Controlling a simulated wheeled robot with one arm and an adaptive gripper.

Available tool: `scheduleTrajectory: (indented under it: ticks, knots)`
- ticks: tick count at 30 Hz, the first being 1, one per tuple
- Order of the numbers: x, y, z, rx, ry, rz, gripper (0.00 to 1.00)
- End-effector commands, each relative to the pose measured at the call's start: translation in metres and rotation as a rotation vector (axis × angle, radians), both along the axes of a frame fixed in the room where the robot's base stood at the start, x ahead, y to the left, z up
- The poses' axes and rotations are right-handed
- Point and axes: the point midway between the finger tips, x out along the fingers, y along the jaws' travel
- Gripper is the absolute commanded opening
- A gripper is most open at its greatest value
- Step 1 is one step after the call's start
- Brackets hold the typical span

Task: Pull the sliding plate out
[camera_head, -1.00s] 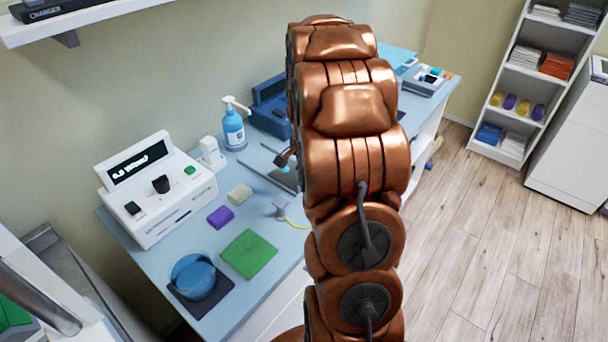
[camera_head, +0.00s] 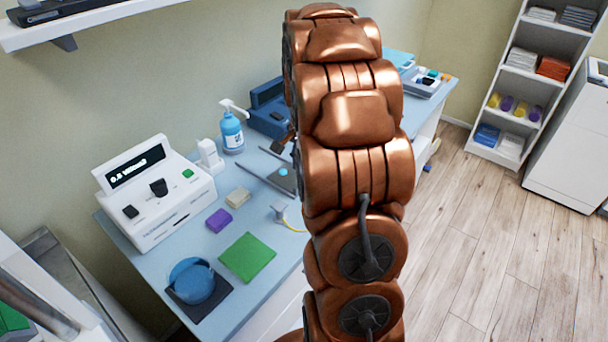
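A low fixture with two dark rails (camera_head: 262,184) lies on the light blue table, just left of my copper arm. A small light-blue knob (camera_head: 283,172) shows between the rails. This looks like the sliding plate, but my arm covers its right part, so I cannot tell how far out it is. My gripper is almost wholly hidden behind my arm. Only a small dark and copper piece (camera_head: 290,141) shows at the arm's left edge, beyond the knob. I cannot see its fingertips or whether it touches anything.
On the table (camera_head: 232,300) stand a white device (camera_head: 155,200), a blue pump bottle (camera_head: 231,132), a green pad (camera_head: 247,257), a purple block (camera_head: 218,219) and a blue round container (camera_head: 192,281). A shelf (camera_head: 495,150) stands far right. The floor (camera_head: 470,240) right is clear.

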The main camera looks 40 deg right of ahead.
Motion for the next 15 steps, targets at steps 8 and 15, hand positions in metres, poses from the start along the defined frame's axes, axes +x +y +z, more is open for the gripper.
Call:
scheduleTrajectory:
  ticks: [8,15]
  knots:
    - [0.000,0.000,0.050,-0.001,-0.001,0.000,0.38]
    - [-0.001,0.000,0.069,0.002,0.002,0.000,0.38]
